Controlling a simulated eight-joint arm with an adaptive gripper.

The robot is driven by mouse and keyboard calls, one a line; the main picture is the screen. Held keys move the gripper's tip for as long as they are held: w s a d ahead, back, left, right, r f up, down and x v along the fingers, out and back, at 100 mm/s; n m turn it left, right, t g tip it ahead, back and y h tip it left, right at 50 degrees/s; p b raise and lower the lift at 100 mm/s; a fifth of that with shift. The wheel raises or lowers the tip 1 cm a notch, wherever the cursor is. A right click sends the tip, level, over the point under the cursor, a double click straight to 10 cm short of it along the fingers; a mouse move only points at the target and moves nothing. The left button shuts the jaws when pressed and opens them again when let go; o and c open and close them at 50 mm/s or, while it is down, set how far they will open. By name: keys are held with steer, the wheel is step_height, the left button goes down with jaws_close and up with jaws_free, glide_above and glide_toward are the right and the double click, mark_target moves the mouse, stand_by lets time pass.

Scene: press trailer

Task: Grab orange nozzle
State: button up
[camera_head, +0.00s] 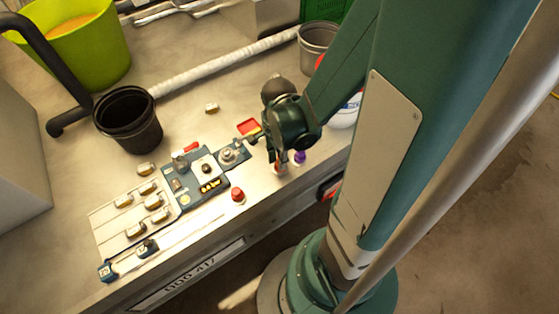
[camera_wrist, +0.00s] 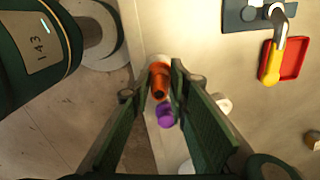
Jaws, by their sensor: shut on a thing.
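The orange nozzle (camera_wrist: 160,80) is between the two fingertips of my gripper (camera_wrist: 160,72) in the wrist view. The fingers are shut on it from both sides. In the camera_head view my gripper (camera_head: 277,152) points down at the front edge of the bench and mostly hides the nozzle. A purple nozzle (camera_wrist: 165,115) stands beside the orange one, between the finger links in the wrist view. In the camera_head view the purple nozzle (camera_head: 299,157) is just right of my gripper.
A red tray with a yellow-handled lever (camera_wrist: 271,70) is close by. A black bucket (camera_head: 128,118) and a lime bucket (camera_head: 75,45) stand farther left. The bench edge is near.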

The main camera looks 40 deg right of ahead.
steer(key=shift+r+p, duration=1.4)
steer(key=shift+r, duration=2.55)
